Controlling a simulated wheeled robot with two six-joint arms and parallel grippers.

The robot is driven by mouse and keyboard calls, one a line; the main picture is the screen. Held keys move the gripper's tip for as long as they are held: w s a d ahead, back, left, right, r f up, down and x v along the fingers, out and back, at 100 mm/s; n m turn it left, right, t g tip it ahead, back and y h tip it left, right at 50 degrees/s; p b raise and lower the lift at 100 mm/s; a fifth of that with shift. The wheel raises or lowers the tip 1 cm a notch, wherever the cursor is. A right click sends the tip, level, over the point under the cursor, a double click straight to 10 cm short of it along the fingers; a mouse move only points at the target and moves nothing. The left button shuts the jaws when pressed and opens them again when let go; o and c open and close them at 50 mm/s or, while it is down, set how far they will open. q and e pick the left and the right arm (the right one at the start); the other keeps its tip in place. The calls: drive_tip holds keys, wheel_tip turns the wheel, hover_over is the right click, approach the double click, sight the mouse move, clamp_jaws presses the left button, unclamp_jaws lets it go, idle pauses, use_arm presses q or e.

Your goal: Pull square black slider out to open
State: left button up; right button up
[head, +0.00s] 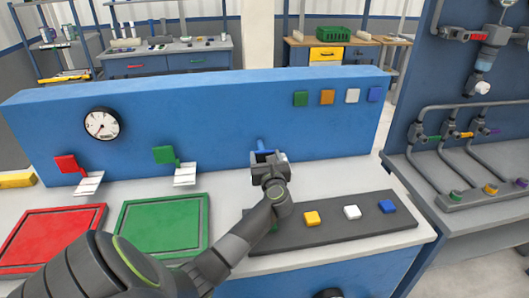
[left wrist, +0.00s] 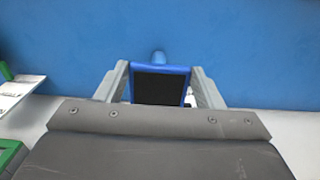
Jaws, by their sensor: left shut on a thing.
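The square black slider (left wrist: 159,86) shows in the left wrist view as a black square face in a blue frame, with a short blue stem running behind it to the blue wall panel (head: 210,112). My left gripper (head: 268,157) is in front of the panel, its two grey fingers on either side of the blue frame, shut on it. In the head view my gripper hides most of the slider, and only the blue stem (head: 261,145) shows above it. I cannot tell how far out the slider is. My right gripper is not in view.
A red tray (head: 101,208) and a green tray (head: 204,203) lie on the bench at left. A dark strip (head: 375,230) with coloured blocks lies at right. A gauge (head: 101,123) and red and green levers (head: 165,155) are on the panel. A pipe stand (head: 440,135) is at far right.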

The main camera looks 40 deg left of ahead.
use_arm(q)
drive_tip(key=o, duration=1)
drive_tip(key=shift+s+d+f, duration=0.1)
drive_tip(key=shift+f, duration=0.2)
drive_tip(key=o, duration=0.4)
drive_tip(key=shift+s+d+r, duration=0.1)
drive_tip(key=shift+d+r, duration=0.1)
drive_tip(key=shift+r, duration=0.05)
drive_tip(key=shift+a, duration=0.1)
drive_tip(key=shift+b+v, duration=1.4)
drive_tip(key=shift+v, duration=7.3)
drive_tip(key=shift+r, duration=0.1)
